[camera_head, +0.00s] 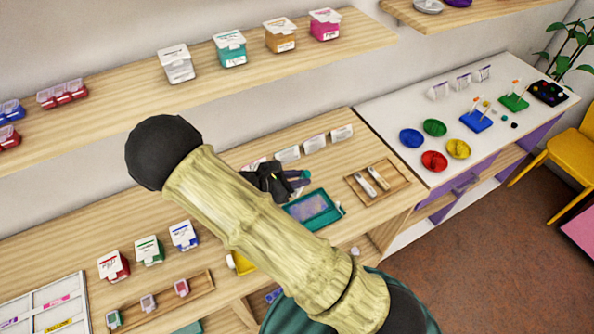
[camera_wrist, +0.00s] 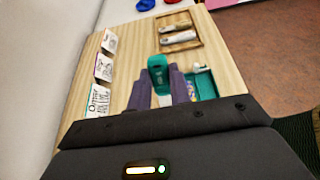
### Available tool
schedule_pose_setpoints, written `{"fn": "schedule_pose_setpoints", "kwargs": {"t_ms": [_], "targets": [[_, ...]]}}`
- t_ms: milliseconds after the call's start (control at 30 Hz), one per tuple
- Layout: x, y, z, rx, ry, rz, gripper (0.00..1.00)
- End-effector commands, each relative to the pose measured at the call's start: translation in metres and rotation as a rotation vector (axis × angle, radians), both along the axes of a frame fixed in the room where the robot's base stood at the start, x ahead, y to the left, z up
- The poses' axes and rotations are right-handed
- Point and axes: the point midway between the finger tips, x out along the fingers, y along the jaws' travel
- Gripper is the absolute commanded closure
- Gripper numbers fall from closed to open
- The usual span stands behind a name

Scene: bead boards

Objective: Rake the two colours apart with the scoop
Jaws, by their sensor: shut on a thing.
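My gripper (camera_head: 292,180) is shut on a teal scoop (camera_wrist: 158,72), held between its two purple fingers in the wrist view. The scoop's handle end is hidden by the gripper. A teal tray (camera_head: 337,211) lies on the wooden worktop just right of and below the gripper in the head view, with a bluish-purple area inside. In the wrist view the tray's corner (camera_wrist: 207,85) shows right of the fingers, with some small purple and yellow bits at its edge. Whether the scoop touches the tray cannot be told. The bead colours are too small to tell apart in the head view.
A wooden tray (camera_head: 402,182) with two pale tools lies right of the teal tray. White cards (camera_head: 314,142) stand along the wall. Lidded boxes (camera_head: 149,251) stand at the left. Coloured bowls (camera_head: 434,161) sit on the white table. My arm hides part of the worktop.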

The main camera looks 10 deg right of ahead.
Motion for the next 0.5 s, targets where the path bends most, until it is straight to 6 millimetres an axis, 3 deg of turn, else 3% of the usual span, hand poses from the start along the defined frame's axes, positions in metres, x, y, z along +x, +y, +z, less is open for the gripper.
{"fn": "schedule_pose_setpoints", "kwargs": {"t_ms": [500], "targets": [[0.0002, -0.0035, -0.0068, 0.001, 0.001, -0.007, 1.00]]}}
